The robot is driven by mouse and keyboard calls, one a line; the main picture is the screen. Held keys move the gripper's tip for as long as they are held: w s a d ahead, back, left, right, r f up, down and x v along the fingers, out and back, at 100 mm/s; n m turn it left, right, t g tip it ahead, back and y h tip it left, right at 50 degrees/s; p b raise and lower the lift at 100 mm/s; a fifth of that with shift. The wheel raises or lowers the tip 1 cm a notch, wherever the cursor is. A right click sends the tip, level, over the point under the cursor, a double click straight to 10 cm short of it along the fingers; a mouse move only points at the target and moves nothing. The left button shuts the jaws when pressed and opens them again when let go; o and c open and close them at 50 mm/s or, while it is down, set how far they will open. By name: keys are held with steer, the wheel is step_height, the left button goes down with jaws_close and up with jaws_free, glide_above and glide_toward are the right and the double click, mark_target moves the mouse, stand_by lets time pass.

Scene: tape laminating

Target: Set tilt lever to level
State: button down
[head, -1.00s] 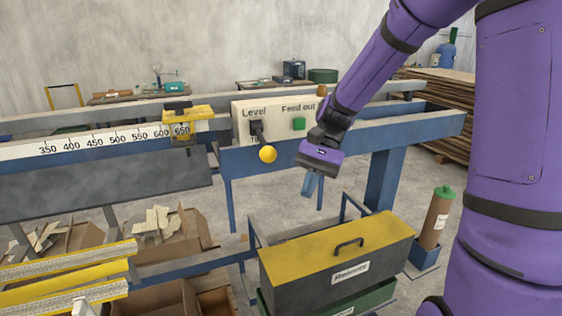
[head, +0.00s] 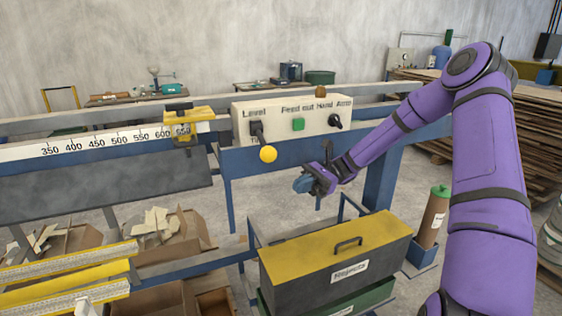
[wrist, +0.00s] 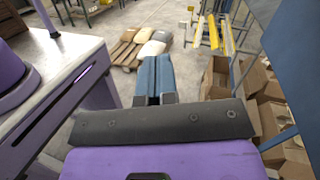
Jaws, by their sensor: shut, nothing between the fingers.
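The tilt lever (head: 257,130) is a small dark lever on the left of the cream control panel (head: 287,109), under the word "Level". The word below it is mostly hidden, so its exact setting is hard to read.
The panel also has a green button (head: 298,124) and a black Hand/Auto switch (head: 335,121). A yellow-topped Rejects box (head: 345,247) stands below my gripper. A yellow stop (head: 186,120) is on the ruler left of the panel. Cartons lie lower left.

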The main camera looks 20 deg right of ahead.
steer(key=w+d+f+m+t+y, duration=0.1)
steer(key=w+d+m+t+y, duration=0.2)
steer(key=d+y, duration=0.3)
steer(key=shift+w+d+y, duration=0.4)
steer(key=shift+w+d, duration=0.05)
steer(key=shift+d, duration=0.2)
glide_toward(264, 143)
steer(key=s+a, duration=0.1)
steer(key=a, duration=0.1)
steer(key=s+a+r, duration=0.1)
steer(key=s+a, duration=0.1)
steer(key=shift+a+r, duration=0.1)
steer(key=shift+r, duration=0.05)
steer(key=shift+s+t, duration=0.1)
steer(key=shift+t, duration=0.3)
